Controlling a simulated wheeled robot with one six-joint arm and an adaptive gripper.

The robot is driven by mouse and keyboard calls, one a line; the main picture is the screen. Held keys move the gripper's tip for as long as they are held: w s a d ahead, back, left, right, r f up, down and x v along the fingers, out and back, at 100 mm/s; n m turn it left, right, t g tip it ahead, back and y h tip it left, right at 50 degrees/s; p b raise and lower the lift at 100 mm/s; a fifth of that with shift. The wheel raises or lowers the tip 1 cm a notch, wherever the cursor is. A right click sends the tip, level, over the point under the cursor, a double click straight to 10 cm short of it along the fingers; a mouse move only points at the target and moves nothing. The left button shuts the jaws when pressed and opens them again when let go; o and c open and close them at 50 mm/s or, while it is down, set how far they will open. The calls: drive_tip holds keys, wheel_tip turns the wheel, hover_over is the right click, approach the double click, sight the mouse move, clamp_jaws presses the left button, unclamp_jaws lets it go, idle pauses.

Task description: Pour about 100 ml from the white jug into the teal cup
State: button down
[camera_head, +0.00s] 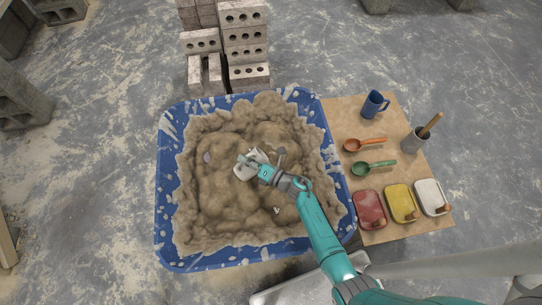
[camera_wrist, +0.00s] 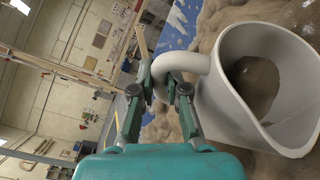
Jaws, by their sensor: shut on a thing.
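The white jug (camera_wrist: 216,100) is held by its handle in my gripper (camera_wrist: 160,92); the fingers close around the handle in the wrist view. The jug looks tipped, with its wide mouth at the right and a wet brown surface inside. In the head view, the jug (camera_head: 246,171) is a small pale shape beside my gripper (camera_head: 257,168), over the mortar in the blue tub (camera_head: 166,205). I cannot make out a teal cup in either view. A blue handled cup (camera_head: 373,104) stands on the board at the right.
Concrete blocks (camera_head: 245,45) stand behind the tub.

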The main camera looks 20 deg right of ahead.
sight(251, 154)
drive_tip(key=shift+w+d+r+m+y, duration=0.1)
drive_tip(key=shift+d+r+m+y, duration=0.15)
drive_tip(key=shift+r+m+y, duration=0.05)
drive_tip(key=shift+d+r, duration=0.1)
drive_tip(key=shift+d, duration=0.1)
drive_tip(key=shift+w+d+r+m+t, duration=0.2)
drive_tip(key=shift+d+r+m+t, duration=0.15)
drive_tip(key=shift+m, duration=0.25)
idle(0.9)
drive_tip(key=shift+w+d+r+m, duration=0.1)
drive_tip(key=shift+d+r+m, duration=0.15)
drive_tip(key=shift+d, duration=0.3)
idle(0.5)
drive_tip(key=shift+a+f, duration=0.1)
drive_tip(key=a+f+n, duration=0.1)
drive_tip(key=a+f+n+g, duration=0.1)
drive_tip(key=s+a+f+n+h, duration=0.1)
drive_tip(key=n, duration=0.1)
drive_tip(key=shift+a+f, duration=0.1)
drive_tip(key=shift+a, duration=0.25)
drive_tip(key=shift+a+f+n+g+h, duration=0.1)
drive_tip(key=shift+a+n+g+h, duration=0.2)
drive_tip(key=shift+n, duration=0.25)
drive_tip(key=shift+a+f+n, duration=0.15)
drive_tip(key=shift+f+n, duration=0.15)
drive_tip(key=shift+f, duration=0.05)
drive_tip(key=shift+f, duration=0.1)
idle(0.8)
